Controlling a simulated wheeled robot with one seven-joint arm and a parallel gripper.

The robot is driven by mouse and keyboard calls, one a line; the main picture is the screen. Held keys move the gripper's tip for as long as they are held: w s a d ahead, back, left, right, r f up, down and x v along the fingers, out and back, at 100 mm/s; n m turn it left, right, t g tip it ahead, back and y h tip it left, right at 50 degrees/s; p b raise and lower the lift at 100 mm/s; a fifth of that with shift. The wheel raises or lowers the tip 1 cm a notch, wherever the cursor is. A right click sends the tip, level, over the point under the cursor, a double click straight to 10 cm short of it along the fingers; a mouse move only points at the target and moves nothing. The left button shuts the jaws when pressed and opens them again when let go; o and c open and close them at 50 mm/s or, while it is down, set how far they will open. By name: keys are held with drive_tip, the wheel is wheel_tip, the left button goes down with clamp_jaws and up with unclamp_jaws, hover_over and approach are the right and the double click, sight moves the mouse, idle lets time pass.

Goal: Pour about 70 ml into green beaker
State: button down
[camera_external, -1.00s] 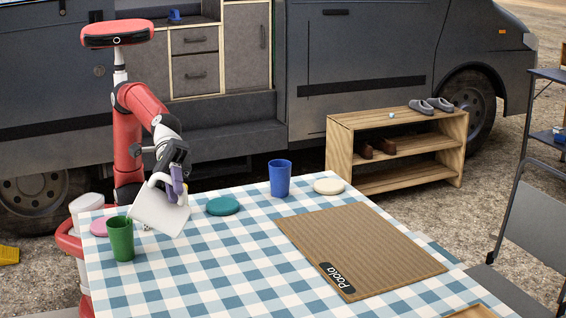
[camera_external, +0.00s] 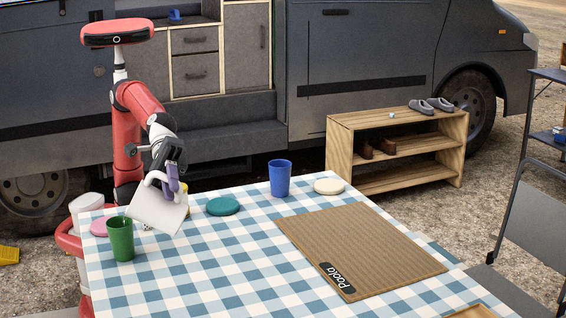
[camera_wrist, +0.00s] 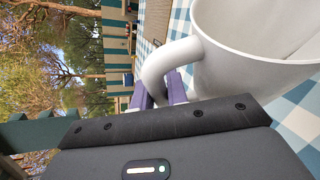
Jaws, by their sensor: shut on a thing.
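The green beaker (camera_external: 121,240) stands upright near the left end of the checked table. A white pitcher (camera_external: 158,212) is held just right of it, tilted with its mouth towards the beaker. My gripper (camera_external: 173,183) is shut on the pitcher's handle. In the wrist view the purple fingertips (camera_wrist: 162,92) grip the handle, and the white pitcher (camera_wrist: 235,65) fills the upper right. No stream of liquid can be made out, and the level inside the beaker cannot be seen.
A teal disc (camera_external: 222,206), a blue cup (camera_external: 280,178) and a cream disc (camera_external: 329,186) stand along the back edge. A pink disc (camera_external: 101,227) lies behind the beaker. A brown mat (camera_external: 360,250) covers the right; the front middle is clear.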

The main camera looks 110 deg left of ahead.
drive_tip(key=shift+s+d+r, duration=0.15)
drive_tip(key=shift+r, duration=0.2)
idle(0.7)
drive_tip(key=w+a+f+n+g, duration=0.1)
drive_tip(key=w+f+n, duration=0.1)
drive_tip(key=f, duration=0.1)
drive_tip(key=w+a+f+n+g+h, duration=0.1)
drive_tip(key=w+f+n+g, duration=0.1)
drive_tip(key=w+f, duration=0.1)
drive_tip(key=w+a+f+n+g+p, duration=0.1)
drive_tip(key=w+f+n+g, duration=0.1)
drive_tip(key=f, duration=0.3)
drive_tip(key=shift+w+a+f+n+h, duration=0.1)
drive_tip(key=shift+w+n+h, duration=0.25)
drive_tip(key=shift+w, duration=0.35)
drive_tip(key=shift+w+a+f+n+g+h, duration=0.1)
drive_tip(key=shift+w+f+n+g+h, duration=0.1)
drive_tip(key=shift+f+n, duration=0.2)
drive_tip(key=shift+w+a+f+n+g+h, duration=0.1)
drive_tip(key=shift+f+n+g+h, duration=0.05)
drive_tip(key=shift+f+n+g, duration=0.15)
